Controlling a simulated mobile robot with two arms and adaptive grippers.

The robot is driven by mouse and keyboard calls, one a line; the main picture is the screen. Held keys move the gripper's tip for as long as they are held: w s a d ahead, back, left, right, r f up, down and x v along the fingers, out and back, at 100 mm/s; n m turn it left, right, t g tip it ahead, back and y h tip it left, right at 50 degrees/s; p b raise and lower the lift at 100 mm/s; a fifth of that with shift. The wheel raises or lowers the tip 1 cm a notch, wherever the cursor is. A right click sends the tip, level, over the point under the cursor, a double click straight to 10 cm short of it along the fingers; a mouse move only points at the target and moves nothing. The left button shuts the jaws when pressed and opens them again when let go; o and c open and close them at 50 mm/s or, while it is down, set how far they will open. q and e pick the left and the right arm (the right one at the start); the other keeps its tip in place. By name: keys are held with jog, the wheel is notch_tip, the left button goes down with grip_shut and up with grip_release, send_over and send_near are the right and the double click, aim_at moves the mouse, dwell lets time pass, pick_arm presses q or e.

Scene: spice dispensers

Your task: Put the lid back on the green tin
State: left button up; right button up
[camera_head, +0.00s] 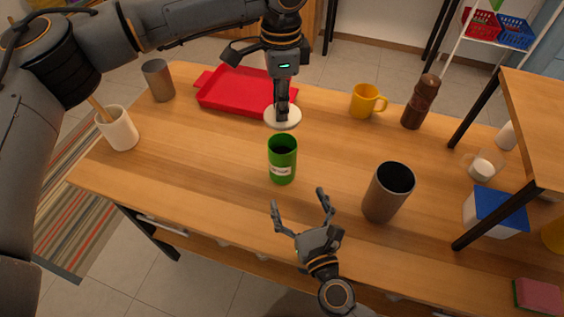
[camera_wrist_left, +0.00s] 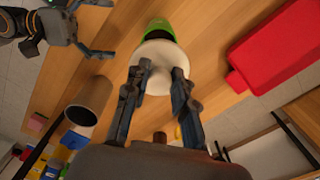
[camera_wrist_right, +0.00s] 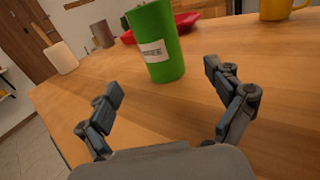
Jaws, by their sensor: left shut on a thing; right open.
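The green tin (camera_head: 283,160) stands upright and open-topped on the wooden table, with a white label on its side. It also shows in the right wrist view (camera_wrist_right: 158,45). My left gripper (camera_head: 282,108) is shut on a pale round lid (camera_head: 283,119), held just behind and above the tin in the head view. In the left wrist view the lid (camera_wrist_left: 158,57) is between the fingers and covers part of the tin (camera_wrist_left: 160,29). My right gripper (camera_head: 301,204) is open and empty, in front of the tin and apart from it.
A red tray (camera_head: 236,94) lies behind at left. A dark metal cup (camera_head: 388,192) stands right of the tin. A yellow mug (camera_head: 364,101) and brown pepper mill (camera_head: 420,103) stand at back right. A white pot (camera_head: 119,130) and grey cup (camera_head: 158,80) stand at left.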

aim_at(286, 170)
jog(key=x, duration=1.1)
jog(key=shift+w+a, duration=0.1)
jog(key=shift+w, duration=0.05)
jog(key=c, duration=1.8)
pick_arm(q)
jog(key=shift+f, duration=2.45)
